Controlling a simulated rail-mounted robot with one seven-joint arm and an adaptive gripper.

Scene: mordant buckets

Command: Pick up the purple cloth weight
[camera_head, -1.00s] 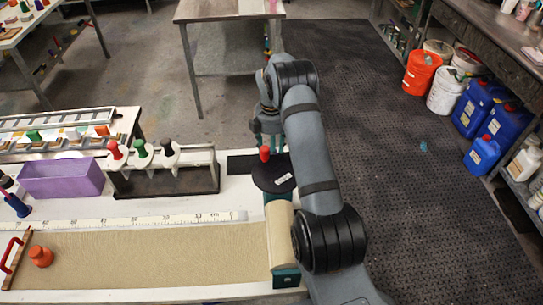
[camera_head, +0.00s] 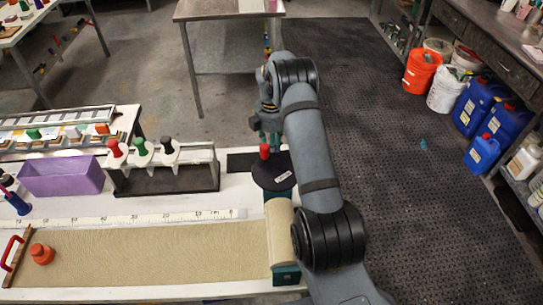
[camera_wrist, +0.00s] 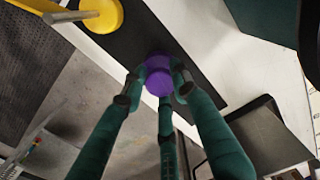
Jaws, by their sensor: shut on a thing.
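The purple cloth weight (camera_wrist: 158,75) is a small round purple piece between the teal fingers of my gripper (camera_wrist: 158,84) in the wrist view. The fingers are shut on it from several sides, and they cover part of it. Behind it in that view lies a black mat strip (camera_wrist: 205,77); I cannot tell how far the weight is above it. In the head view my gripper (camera_head: 266,133) is over the far right end of the table, behind the red-handled black disc. The weight is not distinguishable there.
The black disc with a red handle (camera_head: 270,172) stands close in front of my gripper. A rack of stamps (camera_head: 165,183) and a purple box (camera_head: 60,177) are to the left. A yellow round thing (camera_wrist: 100,14) shows in the wrist view.

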